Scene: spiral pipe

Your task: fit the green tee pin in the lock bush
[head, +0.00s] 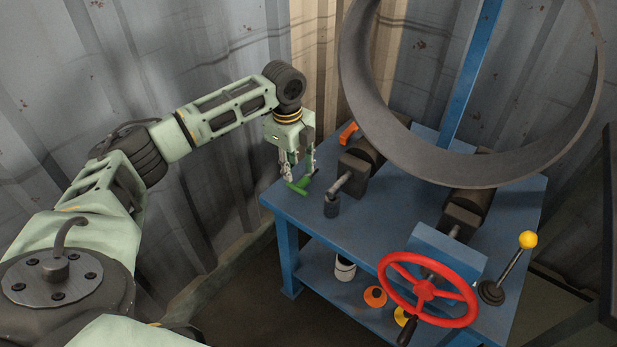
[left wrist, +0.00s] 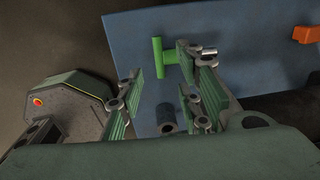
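The green tee pin (head: 299,188) lies on the blue table near its left corner; it also shows in the left wrist view (left wrist: 158,56), its stem end running behind a right-hand finger. My left gripper (head: 300,170) points down just over the pin. In the left wrist view its fingers (left wrist: 165,95) stand wide apart, with nothing clamped between them. Whether a finger touches the pin I cannot tell. A dark upright cylinder, apparently the lock bush (head: 332,206), stands right of the pin; it also shows in the left wrist view (left wrist: 166,118). My right gripper is not in view.
Two dark rollers on the blue table (head: 385,222) carry a large grey pipe ring (head: 375,125). A red handwheel (head: 428,290) and a yellow-knobbed lever (head: 527,240) are at the front right. An orange block (head: 348,133) lies behind the pin. Corrugated walls close off the back.

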